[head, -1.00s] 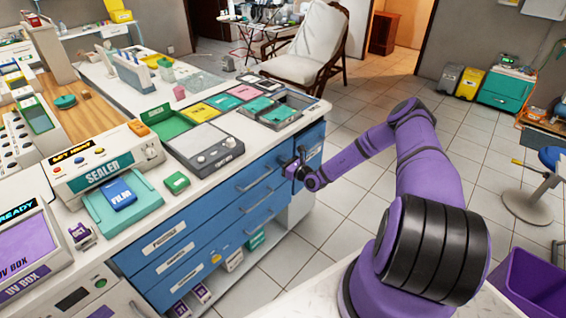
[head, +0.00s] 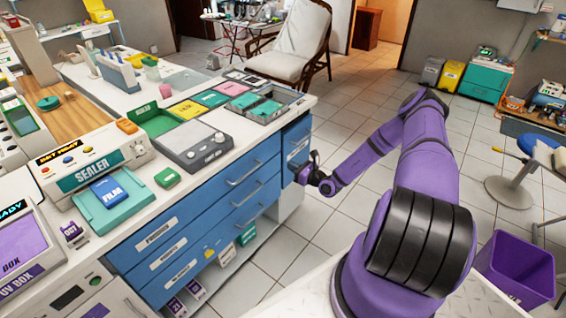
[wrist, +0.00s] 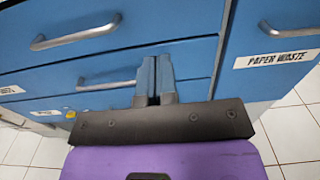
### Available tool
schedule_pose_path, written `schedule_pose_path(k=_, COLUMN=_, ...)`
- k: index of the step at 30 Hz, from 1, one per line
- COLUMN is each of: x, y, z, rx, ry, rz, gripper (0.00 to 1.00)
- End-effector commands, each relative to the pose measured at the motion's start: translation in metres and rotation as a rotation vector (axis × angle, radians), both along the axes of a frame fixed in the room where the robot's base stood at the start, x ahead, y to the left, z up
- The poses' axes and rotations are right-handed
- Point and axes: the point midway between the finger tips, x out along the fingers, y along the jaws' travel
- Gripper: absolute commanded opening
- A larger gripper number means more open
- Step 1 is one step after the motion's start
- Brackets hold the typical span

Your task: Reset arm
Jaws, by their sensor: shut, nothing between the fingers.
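My purple arm reaches out from the lower right in the head view. Its gripper (head: 304,168) is beside the right end of the blue drawer cabinet (head: 188,208), below the counter edge. In the wrist view my gripper (wrist: 154,98) shows its two blue-grey fingers close together, shut and empty, in front of the drawer fronts. I cannot tell the exact gap between the fingertips and the drawers. A metal drawer handle (wrist: 107,79) is just left of the fingers, and a panel labelled "PAPER WASTE" (wrist: 277,59) is to the right.
The white counter (head: 255,135) holds a sealer (head: 90,165), a grey device (head: 192,146) and several trays. Tiled floor is open beyond the arm. A purple bin (head: 515,268) and a blue stool (head: 545,155) stand at right, a white chair (head: 295,50) at the back.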

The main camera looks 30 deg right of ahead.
Motion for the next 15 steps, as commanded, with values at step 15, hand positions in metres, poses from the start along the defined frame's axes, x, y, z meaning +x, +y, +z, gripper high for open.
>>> schedule_pose_path(k=15, x=-0.018, y=-0.005, z=0.006, rx=-0.013, ry=-0.005, rz=0.018, gripper=0.0)
